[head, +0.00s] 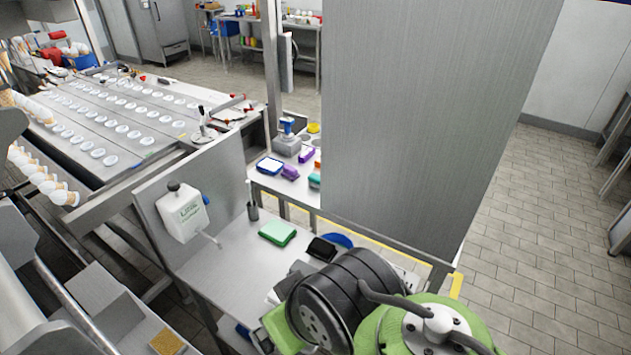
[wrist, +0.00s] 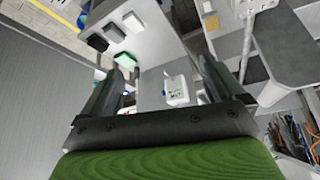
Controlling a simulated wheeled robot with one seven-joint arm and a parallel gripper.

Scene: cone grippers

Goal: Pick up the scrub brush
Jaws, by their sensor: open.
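I cannot single out the scrub brush with certainty. A small block with a tan, bristle-like top (head: 167,342) lies at the lower left in the head view. In the head view my green and black arm hides part of the table, and the fingers do not show.
A white dispenser bottle (head: 184,212) hangs on the steel panel at the table's back left. A dark cup (head: 253,211) stands near it. A tall grey panel (head: 400,110) rises behind the table. A farther shelf holds blue, purple and other items. Tiled floor is clear at right.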

